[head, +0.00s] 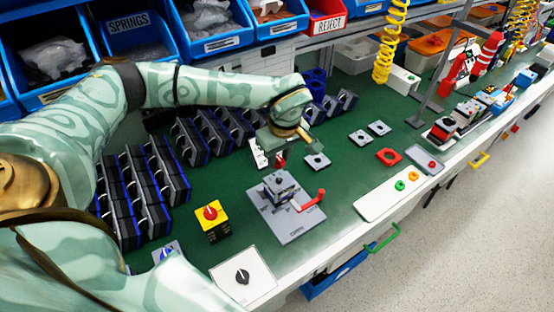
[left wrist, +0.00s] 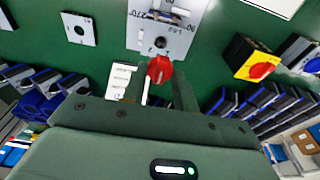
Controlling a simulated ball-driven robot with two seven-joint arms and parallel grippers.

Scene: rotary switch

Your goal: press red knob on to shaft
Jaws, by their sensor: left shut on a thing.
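My left gripper (head: 292,147) is shut on the red knob (left wrist: 160,69), which sits between the fingertips in the left wrist view. In the head view the red knob (head: 281,160) shows just below the fingers. A grey fixture plate (head: 293,232) with a dark switch body (head: 281,184) clamped on it lies in front of the gripper. In the left wrist view the plate (left wrist: 182,20) is beyond the knob, with a small dark round part (left wrist: 160,42) on it, perhaps the shaft. The knob looks apart from it. My right gripper is not in view.
A yellow box with a red knob (head: 211,213) and a white plate with a black knob (head: 243,277) stand nearer. A red lever (head: 312,200) sticks out of the fixture. Rows of dark switch blocks (head: 140,190) fill the left. Small grey plates (head: 317,161) lie right of the gripper.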

